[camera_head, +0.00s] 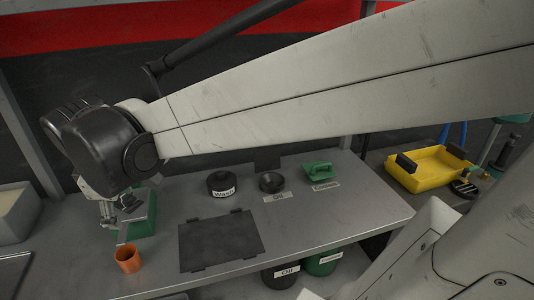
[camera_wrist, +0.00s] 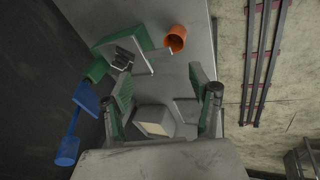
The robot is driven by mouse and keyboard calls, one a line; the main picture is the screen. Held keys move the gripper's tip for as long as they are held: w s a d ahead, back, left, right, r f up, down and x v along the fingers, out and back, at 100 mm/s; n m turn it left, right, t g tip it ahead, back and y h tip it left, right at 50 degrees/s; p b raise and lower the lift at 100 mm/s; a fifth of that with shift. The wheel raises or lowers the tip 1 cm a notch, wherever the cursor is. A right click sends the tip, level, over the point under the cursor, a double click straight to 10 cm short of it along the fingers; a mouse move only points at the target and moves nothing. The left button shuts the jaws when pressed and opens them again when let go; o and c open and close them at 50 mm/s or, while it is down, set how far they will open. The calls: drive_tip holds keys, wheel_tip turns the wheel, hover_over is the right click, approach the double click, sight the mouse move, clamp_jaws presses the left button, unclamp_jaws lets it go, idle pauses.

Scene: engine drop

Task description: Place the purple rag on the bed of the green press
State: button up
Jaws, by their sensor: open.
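No purple rag shows in either view. A green block-like thing with a light grey face stands at the left of the bench in the head view (camera_head: 139,216); it also shows in the wrist view (camera_wrist: 142,38). It may be the green press, but I cannot make out its bed. My gripper (camera_head: 112,210) hangs beside and partly in front of it in the head view. In the wrist view my gripper (camera_wrist: 160,72) is open, with its two fingers well apart and nothing between their tips. The green thing lies beyond the left finger.
An orange cup (camera_head: 128,259) stands on the bench (camera_head: 320,222) near the green thing. A dark flat plate (camera_head: 220,240) lies mid-bench. Dark round containers (camera_head: 221,183) and a green one (camera_head: 320,173) stand behind it. A yellow tray (camera_head: 430,172) is at right.

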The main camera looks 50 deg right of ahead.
drive_tip(key=s+f+m+t+y, duration=0.1)
drive_tip(key=s+f+m+t, duration=0.1)
drive_tip(key=s+m, duration=0.6)
drive_tip(key=s+d+t, duration=0.1)
drive_tip(key=s, duration=0.4)
drive_tip(key=shift+f, duration=0.15)
